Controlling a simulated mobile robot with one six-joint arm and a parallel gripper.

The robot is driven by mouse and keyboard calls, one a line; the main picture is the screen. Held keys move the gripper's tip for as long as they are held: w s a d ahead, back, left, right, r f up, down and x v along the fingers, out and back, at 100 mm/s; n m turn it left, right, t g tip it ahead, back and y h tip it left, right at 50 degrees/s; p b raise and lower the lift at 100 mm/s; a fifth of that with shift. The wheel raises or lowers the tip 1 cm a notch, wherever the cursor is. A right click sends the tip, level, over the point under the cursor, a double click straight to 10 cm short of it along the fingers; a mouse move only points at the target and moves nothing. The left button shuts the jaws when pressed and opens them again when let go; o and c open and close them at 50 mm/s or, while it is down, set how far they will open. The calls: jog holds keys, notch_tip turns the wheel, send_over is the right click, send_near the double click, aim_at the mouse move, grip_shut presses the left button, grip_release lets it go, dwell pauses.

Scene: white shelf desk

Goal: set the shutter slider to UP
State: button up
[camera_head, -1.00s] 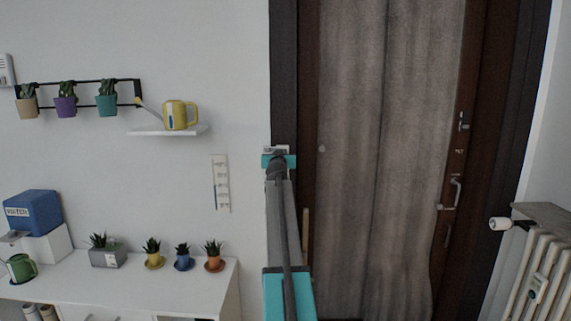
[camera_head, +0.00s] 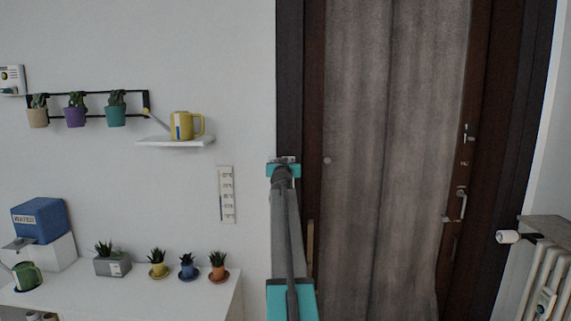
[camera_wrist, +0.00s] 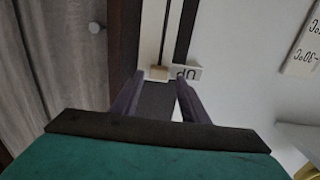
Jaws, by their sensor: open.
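In the wrist view the shutter slider's tan knob (camera_wrist: 159,73) sits at the near end of a narrow pale track (camera_wrist: 155,30) with a dark line. A white label (camera_wrist: 187,72) beside the knob reads UP, upside down in this view. My gripper (camera_wrist: 158,82) is open, its two dark fingers on either side of the knob in the picture; I cannot tell if they touch it. In the head view my gripper (camera_head: 283,170) is at the wall beside the dark door frame, and hides most of the slider.
A small shelf (camera_head: 176,141) holds a yellow watering can (camera_head: 187,125). Potted succulents stand on the white desk (camera_head: 200,295). A curtained door (camera_head: 385,160) is on the right.

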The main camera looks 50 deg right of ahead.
jog(key=b+v, duration=0.4)
jog(key=v, duration=0.9)
jog(key=shift+s+a, duration=0.2)
jog(key=shift+a, duration=0.1)
jog(key=shift+w, duration=0.1)
dwell(0.5)
